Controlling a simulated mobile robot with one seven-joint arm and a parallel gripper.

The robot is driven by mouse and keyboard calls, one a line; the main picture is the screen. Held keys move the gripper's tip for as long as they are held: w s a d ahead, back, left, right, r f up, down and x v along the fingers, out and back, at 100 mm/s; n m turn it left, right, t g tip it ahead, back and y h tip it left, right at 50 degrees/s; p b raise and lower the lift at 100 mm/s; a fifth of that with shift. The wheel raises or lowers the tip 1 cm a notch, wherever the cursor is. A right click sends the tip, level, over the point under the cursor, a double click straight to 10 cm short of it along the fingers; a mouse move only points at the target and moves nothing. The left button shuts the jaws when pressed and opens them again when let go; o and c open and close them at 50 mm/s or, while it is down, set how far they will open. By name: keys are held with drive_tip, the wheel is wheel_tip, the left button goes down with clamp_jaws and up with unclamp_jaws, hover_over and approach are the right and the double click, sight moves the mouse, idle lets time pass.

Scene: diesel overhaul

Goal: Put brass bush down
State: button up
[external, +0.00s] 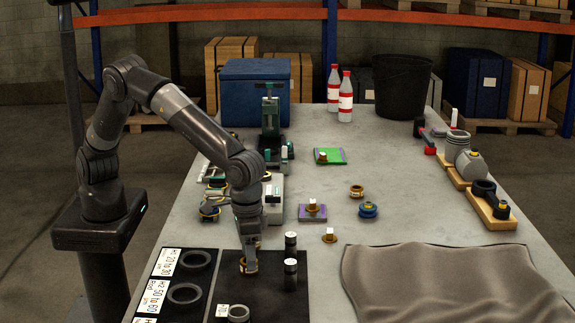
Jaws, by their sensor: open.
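My gripper (250,267) points down over the black mat (262,309) at the front of the bench. It is open. A brass bush (243,267) sits low at its fingertips, at the mat's surface, and the fingers partly hide it. I cannot tell whether the fingers touch it. Other brass-coloured parts stand apart from my gripper: one on a purple pad (304,217), one on a green pad (336,153), a loose ring (357,191) and a small flanged piece (329,236).
Two dark cylinders with light tops (290,276) stand close right of my gripper. A grey ring (238,313) lies in front. Labelled boards with dark rings (185,293) lie left. A grey cloth (450,285) covers the front right. A blue-based part (368,210) stands mid-bench.

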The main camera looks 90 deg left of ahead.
wheel_tip(320, 180, up, 10)
drive_tip(key=s+a+r+t+h, duration=0.1)
drive_tip(key=s+a+r, duration=0.25)
drive_tip(key=a, duration=0.45)
drive_tip(key=s+a+r, duration=0.2)
drive_tip(key=a+r, duration=0.2)
drive_tip(key=a, duration=0.5)
drive_tip(key=s+a+r+t+h, duration=0.15)
drive_tip(key=a+r, duration=0.25)
drive_tip(key=a, duration=0.4)
drive_tip(key=s+a+f+m+t+y, duration=0.1)
drive_tip(key=s+a, duration=0.6)
drive_tip(key=s, duration=0.3)
drive_tip(key=s+a+f+m+t+y, duration=0.1)
drive_tip(key=s+a+f+t, duration=0.1)
drive_tip(key=s+a, duration=0.6)
drive_tip(key=shift+s+f+m, duration=0.3)
drive_tip(key=shift+s, duration=0.7)
drive_tip(key=shift+o, duration=0.4)
drive_tip(key=shift+y, duration=0.25)
